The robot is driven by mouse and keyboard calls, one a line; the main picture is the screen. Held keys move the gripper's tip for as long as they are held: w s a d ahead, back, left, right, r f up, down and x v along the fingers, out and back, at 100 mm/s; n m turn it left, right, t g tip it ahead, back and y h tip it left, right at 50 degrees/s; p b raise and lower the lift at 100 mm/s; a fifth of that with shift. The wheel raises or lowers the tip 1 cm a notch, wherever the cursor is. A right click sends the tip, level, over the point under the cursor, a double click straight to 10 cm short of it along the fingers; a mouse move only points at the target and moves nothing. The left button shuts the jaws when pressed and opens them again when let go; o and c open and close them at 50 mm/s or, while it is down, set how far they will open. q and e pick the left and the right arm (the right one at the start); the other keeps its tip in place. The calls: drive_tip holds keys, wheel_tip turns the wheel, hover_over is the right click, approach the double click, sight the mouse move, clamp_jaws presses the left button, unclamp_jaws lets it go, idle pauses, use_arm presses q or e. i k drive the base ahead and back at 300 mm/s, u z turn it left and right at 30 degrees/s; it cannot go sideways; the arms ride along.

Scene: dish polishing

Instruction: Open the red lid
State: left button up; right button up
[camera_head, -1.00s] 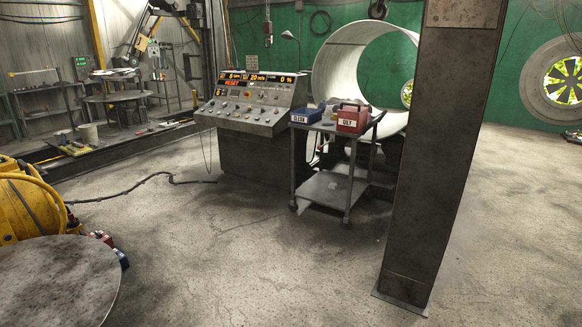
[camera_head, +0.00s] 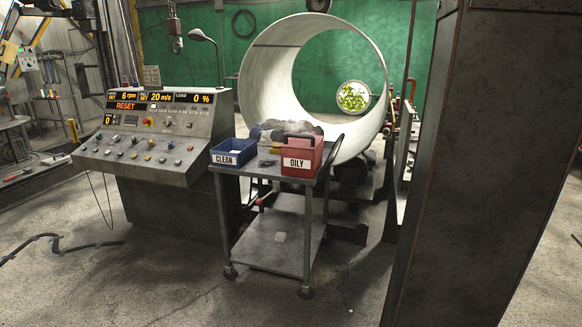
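A red bin (camera_head: 301,156) with a dark handle and a label reading OILY stands at the right of the cart's top. Its top looks covered by a red lid (camera_head: 303,142), though the lid's edge is hard to make out. The bin is some way ahead of me, near the middle of the camera_head view. Neither of my grippers is in view.
A metal cart (camera_head: 275,249) with a lower shelf carries the bin, a blue CLEAN tray (camera_head: 233,154) and a grey heap of cloth (camera_head: 285,131). A control console (camera_head: 150,165) stands left. A thick pillar (camera_head: 480,165) blocks the right. Floor before the cart is clear.

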sight(295, 141)
drive_tip(key=z, duration=0.05)
drive_tip(key=i, duration=2.9)
drive_tip(key=z, duration=0.45)
